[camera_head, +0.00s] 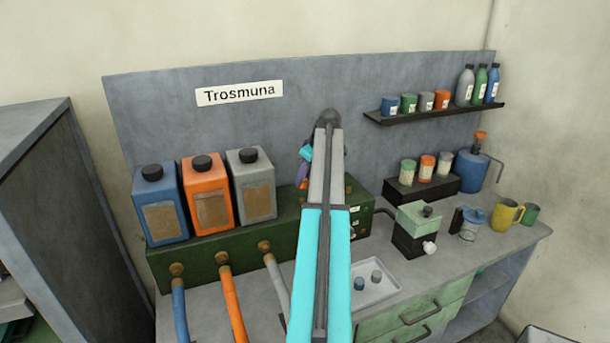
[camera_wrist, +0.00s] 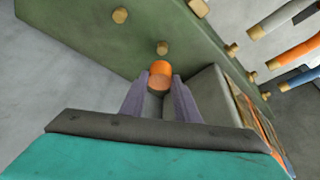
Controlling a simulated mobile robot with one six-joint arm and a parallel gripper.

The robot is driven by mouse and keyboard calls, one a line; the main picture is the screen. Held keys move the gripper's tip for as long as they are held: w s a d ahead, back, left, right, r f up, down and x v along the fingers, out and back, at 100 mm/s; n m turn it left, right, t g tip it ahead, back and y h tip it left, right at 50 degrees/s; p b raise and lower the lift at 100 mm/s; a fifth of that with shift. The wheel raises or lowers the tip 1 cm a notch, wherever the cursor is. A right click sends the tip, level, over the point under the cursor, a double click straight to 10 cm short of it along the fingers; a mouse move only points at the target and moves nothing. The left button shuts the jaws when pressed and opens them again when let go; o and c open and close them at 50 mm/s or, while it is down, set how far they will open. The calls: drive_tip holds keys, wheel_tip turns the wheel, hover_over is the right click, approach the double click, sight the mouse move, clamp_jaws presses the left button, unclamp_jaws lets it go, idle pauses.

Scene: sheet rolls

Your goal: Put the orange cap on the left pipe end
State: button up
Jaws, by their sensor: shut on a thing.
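My gripper (camera_wrist: 160,82) is shut on the orange cap (camera_wrist: 161,68), which sits between its purple fingertips in the wrist view. Just beyond the cap is a green surface (camera_wrist: 95,40) with several short brass pipe ends, among them one (camera_wrist: 162,47) right past the cap and one (camera_wrist: 120,15) farther left. The cap appears apart from them, though the gap is hard to judge. In the head view my arm hides most of the gripper; a purple finger (camera_head: 302,173) shows beside the green box (camera_head: 280,237).
Blue (camera_head: 161,205), orange (camera_head: 207,190) and grey (camera_head: 251,185) canisters stand on the green box. Hoses leave its brass fittings. A white tray (camera_head: 385,291) holds small blue and grey caps. Coloured bottles and cans stand on the wall shelf (camera_head: 430,114). A grinder-like device (camera_head: 416,228) stands right.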

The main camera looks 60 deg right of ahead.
sight(302, 198)
drive_tip(key=shift+f+b, duration=1.55)
drive_tip(key=shift+f, duration=2.1)
drive_tip(key=o, duration=1.1)
drive_tip(key=b+v, duration=0.4)
drive_tip(key=v, duration=1)
drive_tip(key=shift+w+f, duration=0.1)
